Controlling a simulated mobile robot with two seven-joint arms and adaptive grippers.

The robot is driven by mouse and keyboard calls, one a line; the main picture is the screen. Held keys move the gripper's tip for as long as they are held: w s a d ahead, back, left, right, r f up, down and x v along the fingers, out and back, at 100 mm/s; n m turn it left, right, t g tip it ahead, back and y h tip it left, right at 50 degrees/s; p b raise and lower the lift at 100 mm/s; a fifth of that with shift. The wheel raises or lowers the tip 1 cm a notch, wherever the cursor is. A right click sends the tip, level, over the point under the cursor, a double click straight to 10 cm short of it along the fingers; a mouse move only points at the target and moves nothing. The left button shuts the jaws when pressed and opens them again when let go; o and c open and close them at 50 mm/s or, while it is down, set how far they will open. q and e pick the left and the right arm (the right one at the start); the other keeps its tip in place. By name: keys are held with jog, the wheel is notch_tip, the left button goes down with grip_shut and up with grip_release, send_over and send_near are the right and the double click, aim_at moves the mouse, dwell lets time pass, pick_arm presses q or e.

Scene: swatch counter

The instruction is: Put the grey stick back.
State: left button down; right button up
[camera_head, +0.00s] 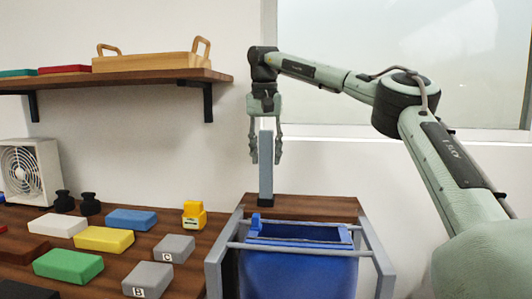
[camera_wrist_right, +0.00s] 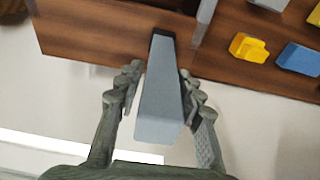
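The grey stick (camera_head: 266,165) stands upright, with a dark foot at its lower end, at the wooden surface behind the blue bin. It also shows in the right wrist view (camera_wrist_right: 165,95), running away from the camera towards the wood. My right gripper (camera_head: 266,158) points down over it, with the fingers on either side of the stick's upper part. The fingers look spread, with a gap at least on one side in the right wrist view (camera_wrist_right: 160,76). Whether the dark foot is a holder or part of the stick is unclear. My left gripper is not in view.
A blue bin (camera_head: 300,275) in a grey frame (camera_head: 215,268) stands in front of the stick. On the counter at left lie several coloured blocks, such as a green one (camera_head: 68,265), a yellow toy (camera_head: 194,215) and a fan (camera_head: 30,172). A shelf (camera_head: 150,78) carries a wooden tray (camera_head: 150,63).

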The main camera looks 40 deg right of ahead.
jog(key=shift+o, duration=0.6)
jog(key=shift+r, duration=0.2)
notch_tip(320, 180, up, 12)
jog(key=s+a, duration=0.1)
jog(key=shift+a+f, duration=0.1)
